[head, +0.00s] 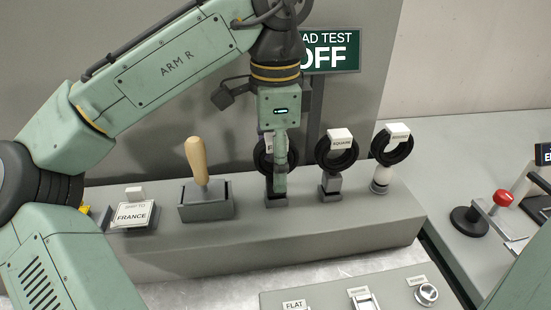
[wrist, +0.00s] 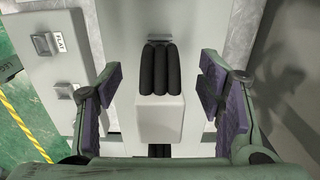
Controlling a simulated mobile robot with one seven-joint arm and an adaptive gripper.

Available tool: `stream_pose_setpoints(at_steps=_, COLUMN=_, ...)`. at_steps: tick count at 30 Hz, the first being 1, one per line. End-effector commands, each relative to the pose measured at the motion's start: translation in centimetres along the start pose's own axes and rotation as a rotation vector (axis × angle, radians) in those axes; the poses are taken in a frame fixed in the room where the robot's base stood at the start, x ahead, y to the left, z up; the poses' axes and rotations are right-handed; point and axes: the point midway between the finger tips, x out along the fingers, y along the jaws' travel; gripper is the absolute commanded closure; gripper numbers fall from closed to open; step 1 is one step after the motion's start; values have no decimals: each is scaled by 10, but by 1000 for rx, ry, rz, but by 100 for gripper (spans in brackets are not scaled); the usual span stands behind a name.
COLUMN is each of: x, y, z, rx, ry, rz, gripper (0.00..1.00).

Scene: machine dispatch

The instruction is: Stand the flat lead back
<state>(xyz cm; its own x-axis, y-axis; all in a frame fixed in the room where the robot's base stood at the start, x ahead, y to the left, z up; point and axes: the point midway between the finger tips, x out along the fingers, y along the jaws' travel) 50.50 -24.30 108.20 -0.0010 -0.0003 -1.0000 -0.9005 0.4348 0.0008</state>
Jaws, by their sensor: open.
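The flat lead, a black coil (head: 261,157) with a white block on top, stands at the left of the row on the long grey ledge, over a small dark holder (head: 276,202). My gripper (head: 280,184) is lowered in front of it and hides much of it and its label. In the wrist view the black coil (wrist: 160,66) and its white block (wrist: 160,118) lie between my open purple-padded fingers (wrist: 156,92), with a gap on both sides. Whether the plug is fully in its holder is hidden.
The square lead (head: 337,155) and round lead (head: 391,145) stand to the right on their own holders. A socket panel (head: 330,294) is in front. A red-knobbed clamp (head: 502,198) is at right.

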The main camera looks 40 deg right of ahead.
Motion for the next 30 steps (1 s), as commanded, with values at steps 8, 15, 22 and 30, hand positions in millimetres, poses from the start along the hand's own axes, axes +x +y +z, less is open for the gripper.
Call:
stream_pose_setpoints(at_steps=8, x=-4, y=0, z=0, rx=0, ry=0, rz=0, gripper=39)
stream_pose_setpoints(at_steps=15, x=-16, y=0, z=0, rx=0, ry=-1, rz=-1, gripper=39)
stream_pose_setpoints(at_steps=22, x=-26, y=0, z=0, rx=-2, ry=0, rz=-1, gripper=39)
stream_pose_setpoints(at_steps=30, x=-40, y=0, z=0, rx=-1, ry=-1, rz=-1, gripper=39)
